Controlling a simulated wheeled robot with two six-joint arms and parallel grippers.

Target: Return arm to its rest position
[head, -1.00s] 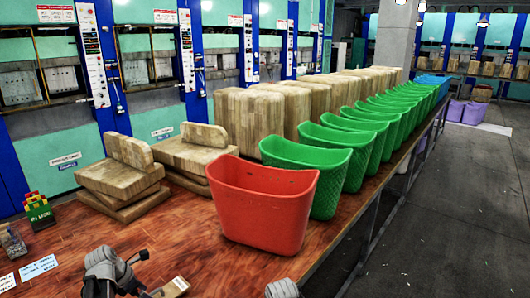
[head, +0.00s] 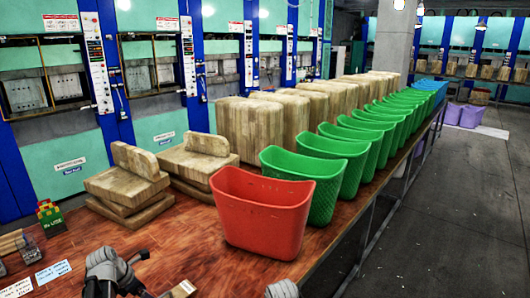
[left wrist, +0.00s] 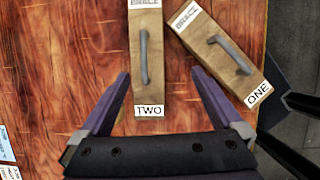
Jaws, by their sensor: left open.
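My left gripper (left wrist: 160,73) is open, its two dark purple fingers spread in the left wrist view. Two wooden blocks with grey handles lie beyond it on the wooden tabletop: one labelled TWO (left wrist: 147,85), upright in the picture and in line with the gap between the fingers, and one labelled ONE (left wrist: 205,35), slanted at the right. I cannot tell how far below the fingers they lie. Nothing is held. In the head view my left arm shows at the bottom left, beside part of a wooden block (head: 183,288). My right gripper is not visible.
A red bin (head: 262,215) stands on the table (head: 180,240), with green bins (head: 318,175) in a row behind it. Stacked wooden pieces (head: 128,185) lie at left. A small coloured block (head: 49,217) and label cards (head: 53,272) sit near the left edge.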

